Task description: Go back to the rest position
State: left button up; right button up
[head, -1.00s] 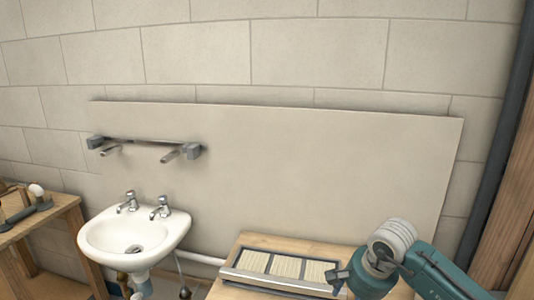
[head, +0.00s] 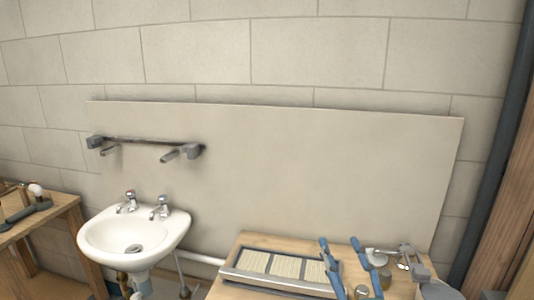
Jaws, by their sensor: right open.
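My right gripper (head: 339,241) rises from the bottom edge of the head view. Its two blue fingers stand apart and point up, open, with nothing between them. The fingers show in front of the right part of the wooden bench (head: 255,241) and beside the framed tray (head: 262,281). The gripper's palm and the arm behind it are below the picture. My left gripper is not in view.
A white sink (head: 105,240) with two taps hangs left of the bench. A bar fixture (head: 150,141) is on the wall panel (head: 310,170) above it. Metal fittings (head: 405,255) lie on the bench's right side. Another wooden bench (head: 62,208) stands at far left.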

jog(key=s+d+f+m+g+h, duration=0.1)
jog(key=s+d+f+m+g, duration=0.1)
jog(key=f, duration=0.5)
jog(key=s+d+f+m+g+h, duration=0.2)
jog(key=s+d+f+m+g, duration=0.1)
jog(key=s+f+m+g, duration=0.1)
jog(key=s+d+f+m+g+h, duration=0.1)
jog(key=s+d+f+m+g, duration=0.2)
jog(key=f, duration=0.7)
jog(key=shift+s+f+m, duration=0.25)
jog(key=shift+s+m, duration=0.95)
jog(key=shift+m, duration=0.2)
jog(key=s+a+f+m+g+y, duration=0.15)
jog(key=s+f+g, duration=0.3)
jog(key=s, duration=0.45)
jog(key=s+a+f+m+g, duration=0.25)
jog(key=s+f, duration=0.25)
jog(key=s, duration=0.5)
notch_tip(320, 180, down, 26)
jog(key=s+d+g, duration=0.1)
jog(key=g, duration=0.1)
jog(key=s+d+f+g, duration=0.1)
jog(key=s+d+f, duration=0.2)
jog(key=s+f, duration=1.3)
jog(key=shift+s+f, duration=0.4)
jog(key=shift+s, duration=0.35)
